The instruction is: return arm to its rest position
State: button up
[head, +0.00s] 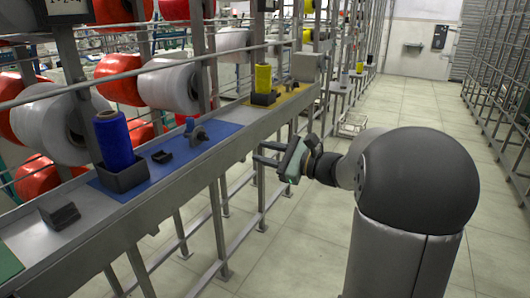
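My arm reaches in from the lower right of the head view. My gripper (268,155) hangs over the aisle just off the front edge of the long metal shelf (210,172). Its two dark fingers point left and stand apart with nothing seen between them. No object is in its grasp.
A blue bobbin (112,137) stands in a dark holder (122,176) on a blue mat (215,132). A yellow bobbin (263,78) stands on a yellow mat (292,99) further back. Large white and red spools fill the rack at left. The tiled aisle floor (405,100) is mostly clear.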

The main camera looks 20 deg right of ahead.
jog(key=s+a+f+n+g+h+p, duration=0.1)
jog(key=s+a+f+n+g+p, duration=0.1)
jog(key=s+a+n+g+p, duration=1)
jog(key=s+n+g+h+p, duration=0.1)
jog(key=s+n+h+p, duration=0.3)
jog(key=s+n+h, duration=0.6)
jog(key=shift+s+a+f+n+g, duration=0.3)
jog(key=shift+s+f, duration=0.15)
jog(key=shift+s, duration=3.2)
